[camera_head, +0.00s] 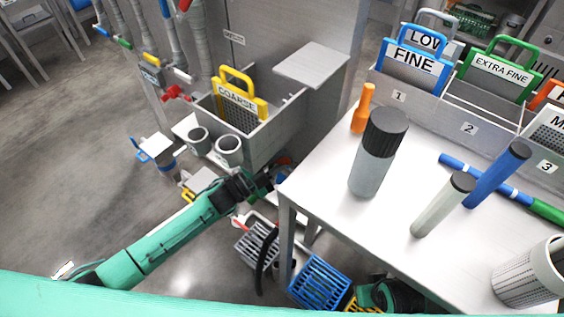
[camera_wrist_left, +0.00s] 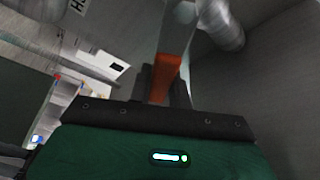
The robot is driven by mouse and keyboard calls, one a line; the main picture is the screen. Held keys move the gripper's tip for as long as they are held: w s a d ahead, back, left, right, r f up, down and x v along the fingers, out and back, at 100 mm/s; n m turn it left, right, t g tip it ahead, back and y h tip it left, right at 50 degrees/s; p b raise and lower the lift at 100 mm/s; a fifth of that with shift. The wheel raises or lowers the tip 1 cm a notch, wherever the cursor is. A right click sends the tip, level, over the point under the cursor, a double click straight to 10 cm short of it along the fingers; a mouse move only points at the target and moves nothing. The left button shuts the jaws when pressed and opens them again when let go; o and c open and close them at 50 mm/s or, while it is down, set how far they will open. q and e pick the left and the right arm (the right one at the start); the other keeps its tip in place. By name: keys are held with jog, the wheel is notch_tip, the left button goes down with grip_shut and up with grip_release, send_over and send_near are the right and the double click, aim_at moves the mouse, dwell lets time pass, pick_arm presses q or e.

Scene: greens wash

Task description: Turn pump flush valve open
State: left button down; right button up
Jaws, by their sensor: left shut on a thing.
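My left arm reaches in from the left, and my left gripper (camera_head: 268,179) is low beside the grey sink unit, left of the white table. In the left wrist view, my left gripper (camera_wrist_left: 164,92) is shut on an orange handle (camera_wrist_left: 172,68), taken here as the pump flush valve's handle. The handle runs up to a grey metal part (camera_wrist_left: 180,22). In the head view, the valve is mostly hidden by the gripper and the sink unit; only a little red shows there. The valve's turn angle cannot be told.
The sink (camera_head: 262,135) holds a yellow COARSE screen (camera_head: 240,98). The white table (camera_head: 340,215) bears a grey bottle with a black cap (camera_head: 374,165) and several tools. Grey and blue baskets (camera_head: 320,284) lie below. Grey pipes hang at upper left. Open floor (camera_head: 70,160) lies left.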

pick_arm(q)
jog(key=shift+w+a+r+n, duration=0.1)
jog(key=shift+r+n, duration=0.05)
jog(key=shift+n, duration=0.25)
jog(key=c, duration=1.3)
grip_release()
jog(key=v, duration=1.4)
